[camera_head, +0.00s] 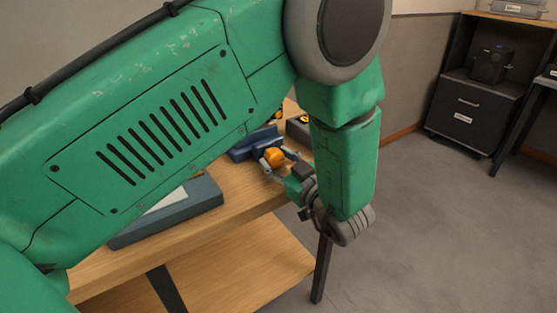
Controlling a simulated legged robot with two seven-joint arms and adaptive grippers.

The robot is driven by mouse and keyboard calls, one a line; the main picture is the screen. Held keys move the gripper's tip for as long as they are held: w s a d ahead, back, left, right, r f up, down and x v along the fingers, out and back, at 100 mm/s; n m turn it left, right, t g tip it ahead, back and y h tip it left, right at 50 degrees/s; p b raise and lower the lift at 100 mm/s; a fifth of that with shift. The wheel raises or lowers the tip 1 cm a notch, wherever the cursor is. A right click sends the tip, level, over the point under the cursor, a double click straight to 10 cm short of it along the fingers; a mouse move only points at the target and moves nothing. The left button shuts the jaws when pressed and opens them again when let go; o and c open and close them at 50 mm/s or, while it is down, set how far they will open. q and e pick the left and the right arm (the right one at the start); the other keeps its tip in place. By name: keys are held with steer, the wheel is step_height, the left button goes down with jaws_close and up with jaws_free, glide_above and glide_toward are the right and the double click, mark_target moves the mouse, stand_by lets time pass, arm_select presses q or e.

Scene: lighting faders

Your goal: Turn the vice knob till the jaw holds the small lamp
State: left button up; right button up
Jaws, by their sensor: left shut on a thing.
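The blue vice (250,146) sits on the wooden table near its right end, partly hidden behind my left arm. Its orange knob (274,156) faces the table's front right edge. My left gripper (277,162) reaches in from the right, with its fingers around the orange knob and shut on it. I cannot make out the small lamp or the jaw clearly; my green arm covers that part of the vice. My right gripper is not in view.
A dark box with a yellow part (300,128) stands behind the vice, close to my wrist. A grey-blue flat case (185,216) lies on the wooden table (235,208). A dark cabinet (468,108) stands at the far right. The floor between is clear.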

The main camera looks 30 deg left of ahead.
arm_select(q)
steer(key=m+p, duration=0.2)
steer(key=p, duration=0.1)
steer(key=shift+m, duration=0.4)
steer(key=m+p, duration=0.2)
steer(key=shift+d+m+p, duration=0.1)
steer(key=shift+m+p, duration=0.2)
steer(key=shift+p, duration=0.05)
steer(key=shift+f+m+p, duration=0.1)
steer(key=shift+m+p, duration=0.3)
steer(key=shift+m, duration=0.2)
steer(key=shift+f, duration=0.1)
steer(key=o, duration=1.1)
steer(key=shift+o, duration=0.2)
steer(key=shift+d, duration=0.1)
